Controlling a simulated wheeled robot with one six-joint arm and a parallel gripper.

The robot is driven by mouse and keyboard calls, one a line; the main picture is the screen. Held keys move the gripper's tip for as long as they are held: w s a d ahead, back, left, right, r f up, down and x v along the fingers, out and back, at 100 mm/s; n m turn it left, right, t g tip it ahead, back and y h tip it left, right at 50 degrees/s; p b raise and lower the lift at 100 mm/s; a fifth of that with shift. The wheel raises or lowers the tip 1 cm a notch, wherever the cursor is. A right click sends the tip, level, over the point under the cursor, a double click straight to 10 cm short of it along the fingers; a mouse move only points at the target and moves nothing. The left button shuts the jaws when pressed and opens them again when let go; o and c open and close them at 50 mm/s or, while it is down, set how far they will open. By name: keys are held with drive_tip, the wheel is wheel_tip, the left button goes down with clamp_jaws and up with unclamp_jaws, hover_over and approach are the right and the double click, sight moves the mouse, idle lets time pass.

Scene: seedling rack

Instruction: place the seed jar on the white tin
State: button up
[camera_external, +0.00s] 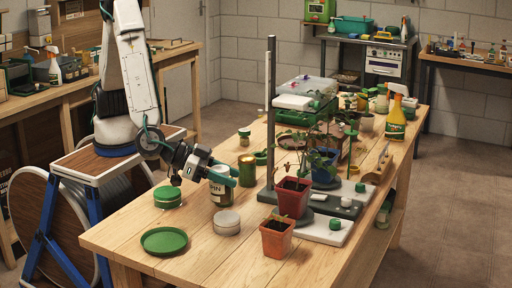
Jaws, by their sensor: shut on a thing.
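A jar with a pale label and dark lettering (220,190), which I take to be the seed jar, stands upright among the tins near the left side of the table. My gripper (228,174), with teal fingers, comes from the left and is shut on the upper part of this jar. The fingers hide part of its top. I cannot tell whether its base touches the table. A low, round, pale grey-white tin (227,223), likely the white tin, sits on the table just in front of the jar. Its top is bare.
A green-lidded tin (167,197) and a green saucer (164,240) lie to the left. A green-gold tin (247,170) stands behind the jar. Terracotta pots (276,240) and a rack post (270,120) stand to the right. The front of the wooden table (200,268) is clear.

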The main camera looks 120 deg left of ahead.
sight(230, 190)
drive_tip(key=shift+w+d+f, duration=0.1)
drive_tip(key=shift+w+f, duration=0.2)
drive_tip(key=shift+f, duration=0.3)
drive_tip(key=shift+w+d+f, duration=0.1)
drive_tip(key=shift+w+f, duration=0.25)
drive_tip(key=shift+f, duration=0.3)
drive_tip(key=shift+w+d+f, duration=0.1)
drive_tip(key=shift+w+f, duration=0.2)
drive_tip(key=shift+f, duration=0.3)
drive_tip(key=shift+f, duration=0.1)
drive_tip(key=o, duration=1)
drive_tip(key=shift+o, duration=0.2)
